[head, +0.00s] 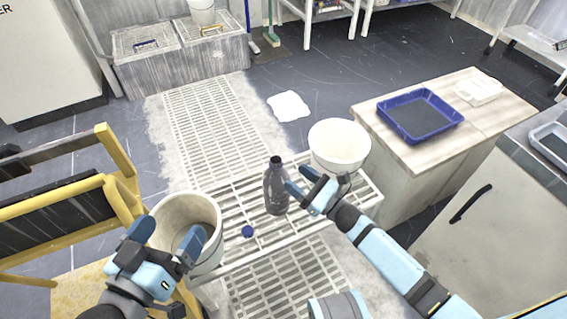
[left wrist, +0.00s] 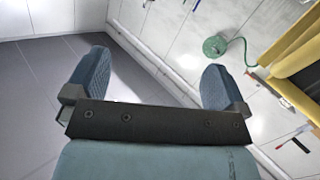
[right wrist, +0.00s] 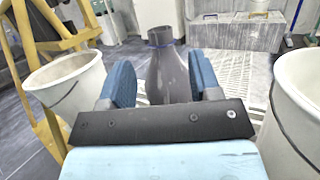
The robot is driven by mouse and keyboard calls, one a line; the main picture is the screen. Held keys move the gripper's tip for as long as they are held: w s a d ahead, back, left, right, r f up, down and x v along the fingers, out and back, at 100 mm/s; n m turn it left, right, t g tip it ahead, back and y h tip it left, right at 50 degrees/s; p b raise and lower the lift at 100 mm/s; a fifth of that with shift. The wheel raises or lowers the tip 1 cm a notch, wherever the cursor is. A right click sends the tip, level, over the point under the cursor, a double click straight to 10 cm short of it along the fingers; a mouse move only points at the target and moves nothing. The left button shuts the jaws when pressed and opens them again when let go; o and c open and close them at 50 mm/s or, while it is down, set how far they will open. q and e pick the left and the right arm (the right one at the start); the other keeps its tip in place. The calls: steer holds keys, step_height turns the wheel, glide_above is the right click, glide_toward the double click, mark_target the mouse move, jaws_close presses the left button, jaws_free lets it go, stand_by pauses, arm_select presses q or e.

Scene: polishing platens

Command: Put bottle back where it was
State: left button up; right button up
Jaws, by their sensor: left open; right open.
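A grey translucent bottle (head: 276,190) stands upright on a white slatted rack (head: 240,205), between two white buckets. It also shows in the right wrist view (right wrist: 168,75), between the fingertips as seen there, its lower part hidden by my gripper. Its neck has a blue ring. A small blue cap (head: 247,231) lies on the rack left of the bottle. My right gripper (head: 303,183) is open, right beside the bottle; I cannot tell whether it touches. My left gripper (head: 166,237) is open and empty, in front of the left bucket.
The left bucket (head: 173,207) and the right bucket (head: 340,140) flank the bottle closely. A yellow frame (head: 117,170) stands at left. A wooden-topped cabinet (head: 480,95) with a blue tray (head: 440,127) is at right. A white cloth (head: 288,106) lies on the floor.

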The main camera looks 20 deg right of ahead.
arm_select(q)
steer(key=shift+w+a+r+t, duration=0.1)
steer(key=shift+r+t, duration=0.3)
steer(key=shift+r, duration=0.4)
arm_select(e)
steer(key=v, duration=0.4)
steer(key=shift+s+d, duration=0.1)
